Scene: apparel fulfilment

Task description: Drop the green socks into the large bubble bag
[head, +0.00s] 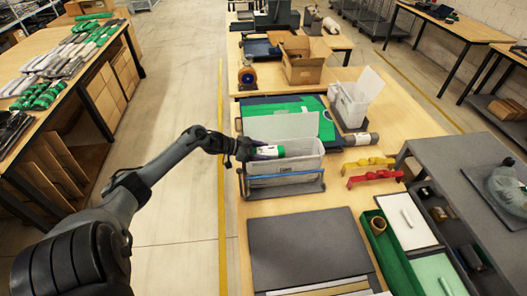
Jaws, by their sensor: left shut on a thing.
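My left gripper (246,150) is shut on the green socks (269,151), a small bundle with a green and white band. The large bubble bag (305,165) is pale and translucent and stands open in a grey holder on the table, with its back flap raised. The gripper comes in from the left over the bag's left side. The socks are at the bag's mouth, level with or above its rim; I cannot tell whether they touch it. The inside of the bag is mostly hidden. My right gripper is not in view.
A smaller white bag (350,104) stands open behind on the right. A dark grey board (306,250) lies in front. Several sock bundles lie on the left table (110,45).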

